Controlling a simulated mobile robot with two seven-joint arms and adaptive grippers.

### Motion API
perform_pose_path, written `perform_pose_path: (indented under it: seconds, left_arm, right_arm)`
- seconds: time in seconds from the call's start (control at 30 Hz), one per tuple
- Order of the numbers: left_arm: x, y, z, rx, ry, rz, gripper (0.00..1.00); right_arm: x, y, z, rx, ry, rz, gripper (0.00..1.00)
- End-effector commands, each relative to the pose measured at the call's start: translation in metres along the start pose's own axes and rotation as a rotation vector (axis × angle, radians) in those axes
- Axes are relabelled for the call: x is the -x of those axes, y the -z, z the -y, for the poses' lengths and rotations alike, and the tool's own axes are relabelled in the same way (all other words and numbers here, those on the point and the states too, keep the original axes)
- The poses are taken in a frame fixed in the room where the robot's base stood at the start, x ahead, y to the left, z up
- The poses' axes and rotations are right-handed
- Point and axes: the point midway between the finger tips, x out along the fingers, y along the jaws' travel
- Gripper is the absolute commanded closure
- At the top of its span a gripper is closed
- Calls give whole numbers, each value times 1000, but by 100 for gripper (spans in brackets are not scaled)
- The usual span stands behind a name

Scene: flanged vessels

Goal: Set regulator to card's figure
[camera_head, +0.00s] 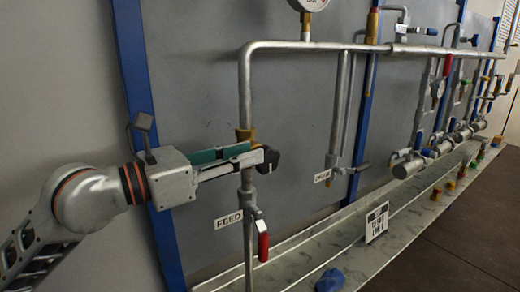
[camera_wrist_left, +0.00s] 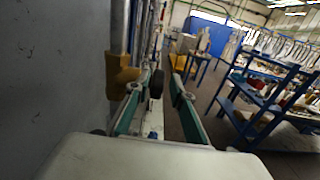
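The regulator has a brass body (camera_head: 245,135) on the vertical pipe and a black knob (camera_head: 269,160). In the left wrist view its brass body (camera_wrist_left: 123,76) is at the left and the black knob (camera_wrist_left: 157,83) is between the fingertips. My left gripper (camera_head: 258,155) reaches in from the left at the knob. Its fingers (camera_wrist_left: 164,84) look apart, with a gap beside the knob on the right; contact on the left is unclear. A white card (camera_head: 377,222) stands on the ledge, its print too small to read. A gauge (camera_head: 310,4) is cut off at the top. My right gripper is out of view.
A red-handled valve (camera_head: 262,240) hangs below the regulator beside the FEED label (camera_head: 228,220). A blue object (camera_head: 330,280) lies on the ledge. More pipes and valves line the panel at right. Blue shelving (camera_wrist_left: 265,95) stands farther away in the wrist view.

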Motion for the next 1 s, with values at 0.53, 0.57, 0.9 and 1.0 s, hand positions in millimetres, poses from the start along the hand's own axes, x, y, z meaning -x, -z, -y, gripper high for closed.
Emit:
perform_pose_path:
  seconds: [0.53,0.57,0.9,1.0]
  left_arm:
    - [-39,0,0,1,1,0,77]
    - [-39,0,0,1,1,0,77]
    - [-39,0,1,1,1,-1,100]
    - [-39,-4,1,-2,1,-11,100]
  right_arm:
    - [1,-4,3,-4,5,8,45]
    - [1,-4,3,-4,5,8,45]
    - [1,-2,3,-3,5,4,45]
    - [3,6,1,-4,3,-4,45]
